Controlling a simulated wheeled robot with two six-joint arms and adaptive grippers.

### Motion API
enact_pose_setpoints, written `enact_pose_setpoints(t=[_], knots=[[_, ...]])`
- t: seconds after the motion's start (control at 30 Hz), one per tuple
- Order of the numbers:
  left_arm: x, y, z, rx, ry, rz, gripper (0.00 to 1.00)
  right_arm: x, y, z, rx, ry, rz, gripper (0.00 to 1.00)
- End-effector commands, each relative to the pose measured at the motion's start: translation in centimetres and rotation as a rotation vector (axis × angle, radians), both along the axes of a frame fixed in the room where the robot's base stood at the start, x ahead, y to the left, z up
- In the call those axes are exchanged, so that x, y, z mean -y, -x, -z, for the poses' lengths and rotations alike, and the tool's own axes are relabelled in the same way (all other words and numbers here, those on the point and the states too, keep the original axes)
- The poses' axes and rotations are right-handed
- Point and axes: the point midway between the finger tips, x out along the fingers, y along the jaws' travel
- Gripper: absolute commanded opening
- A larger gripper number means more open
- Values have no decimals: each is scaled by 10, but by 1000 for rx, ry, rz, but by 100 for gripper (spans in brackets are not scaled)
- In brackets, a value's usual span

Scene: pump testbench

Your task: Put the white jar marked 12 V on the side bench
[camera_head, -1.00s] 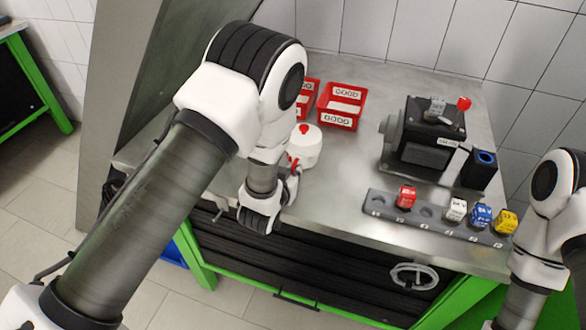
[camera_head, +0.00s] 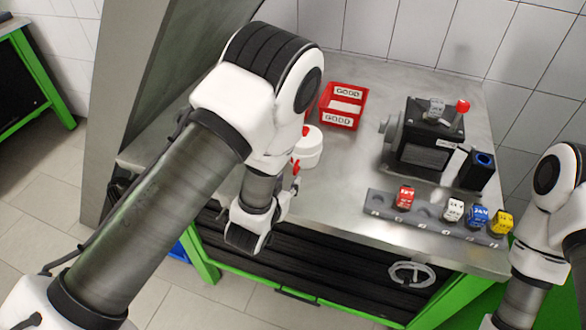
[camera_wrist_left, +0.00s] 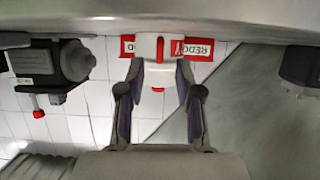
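A small white jar (camera_head: 453,210) stands in the grey rack (camera_head: 425,222) on the steel bench, between an empty hole and a blue jar; its marking is too small to read. The side bench (camera_head: 45,100) appears to be the green-framed bench at the far left, only partly in view. My left gripper (camera_wrist_left: 160,85) is open, its two fingers apart, with a round white canister (camera_head: 307,148) with a red knob seen between them in the wrist view (camera_wrist_left: 153,72). I cannot tell whether they touch it. My right gripper is out of view.
A red jar (camera_head: 405,196), blue jar (camera_head: 479,214) and yellow jar (camera_head: 501,221) share the rack. A black pump (camera_head: 428,140) stands behind it. A red bin (camera_head: 342,106) stands behind the canister. The bench middle is clear.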

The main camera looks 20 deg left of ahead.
Motion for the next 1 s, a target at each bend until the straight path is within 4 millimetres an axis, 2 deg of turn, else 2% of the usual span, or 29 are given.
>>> enact_pose_setpoints(t=[0.03, 0.2, 0.3, 0.47, 0.53, 0.6, 0.67, 0.7, 0.77, 0.8, 0.9, 1.0], knots=[[0, 13, -8, -6, -1, 0, 35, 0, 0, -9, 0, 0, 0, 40], [-2, 44, -19, -3, 0, 0, 35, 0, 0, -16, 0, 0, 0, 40], [-2, 52, -21, -1, 0, 0, 35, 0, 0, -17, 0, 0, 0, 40], [-3, 53, -20, -1, 1, -2, 35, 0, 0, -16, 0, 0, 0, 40], [-8, 57, -10, -43, -2, -13, 35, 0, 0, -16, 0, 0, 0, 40], [-20, 72, 16, -156, -10, -40, 35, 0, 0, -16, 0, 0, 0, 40], [-34, 95, 48, -308, -18, -67, 35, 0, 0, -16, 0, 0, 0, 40], [-43, 117, 72, -431, -24, -84, 35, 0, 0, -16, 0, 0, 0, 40], [-56, 158, 106, -631, -27, -99, 35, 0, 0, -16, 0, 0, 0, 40], [-63, 188, 124, -766, -24, -103, 35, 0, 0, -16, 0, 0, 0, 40], [-71, 256, 151, -1044, -10, -88, 35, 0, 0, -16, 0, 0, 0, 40], [-72, 291, 158, -1179, 3, -69, 35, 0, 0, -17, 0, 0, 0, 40]])
